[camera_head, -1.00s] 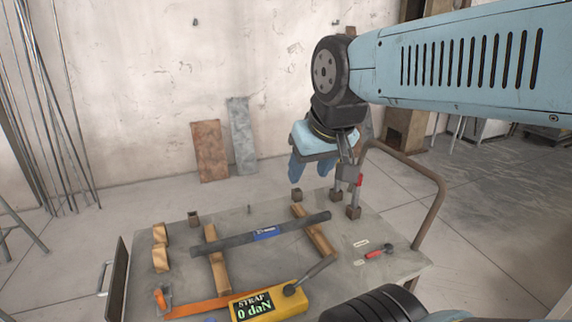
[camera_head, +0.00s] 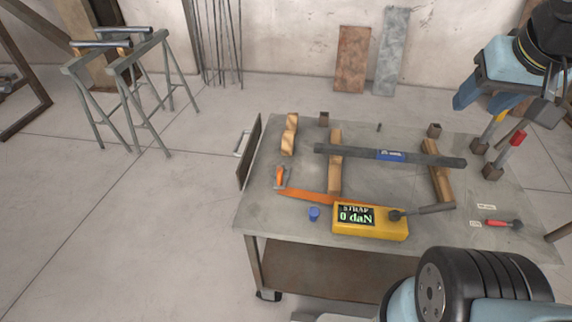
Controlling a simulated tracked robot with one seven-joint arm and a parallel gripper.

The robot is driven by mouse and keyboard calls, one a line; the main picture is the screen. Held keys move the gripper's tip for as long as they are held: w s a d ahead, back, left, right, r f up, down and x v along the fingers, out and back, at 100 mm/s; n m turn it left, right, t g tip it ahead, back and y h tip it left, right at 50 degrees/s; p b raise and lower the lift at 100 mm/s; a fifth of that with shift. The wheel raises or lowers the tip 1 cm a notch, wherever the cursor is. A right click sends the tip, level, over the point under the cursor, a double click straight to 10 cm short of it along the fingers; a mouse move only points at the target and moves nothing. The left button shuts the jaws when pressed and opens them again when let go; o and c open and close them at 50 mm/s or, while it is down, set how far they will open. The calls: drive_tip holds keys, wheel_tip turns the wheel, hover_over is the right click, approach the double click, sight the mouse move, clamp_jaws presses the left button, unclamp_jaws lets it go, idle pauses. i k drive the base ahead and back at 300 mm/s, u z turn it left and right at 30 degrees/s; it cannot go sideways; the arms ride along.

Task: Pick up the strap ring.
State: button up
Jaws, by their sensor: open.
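An orange strap (camera_head: 305,195) lies flat on the table, running from an orange-handled piece (camera_head: 280,177) at the left to a yellow box (camera_head: 370,223) whose display reads "STRAP 0 daN". A ring on the strap cannot be made out clearly at this size. A small blue piece (camera_head: 314,214) stands just left of the yellow box; I cannot tell whether it is part of the strap. My gripper (camera_head: 485,104) is at the upper right, above the table's back right part, open and apart from the strap. Nothing shows between its fingers.
The grey table (camera_head: 262,215) carries a dark bar (camera_head: 340,151) across two wooden blocks, more wooden pieces (camera_head: 289,135) and a red-handled tool (camera_head: 502,223). Metal trestles (camera_head: 120,80) stand on the floor at the left.

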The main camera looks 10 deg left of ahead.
sight(280, 181)
drive_tip(key=z, duration=0.25)
drive_tip(key=k, duration=1.15)
drive_tip(key=u, duration=0.65)
drive_tip(key=i, duration=1)
drive_tip(key=z, duration=0.05)
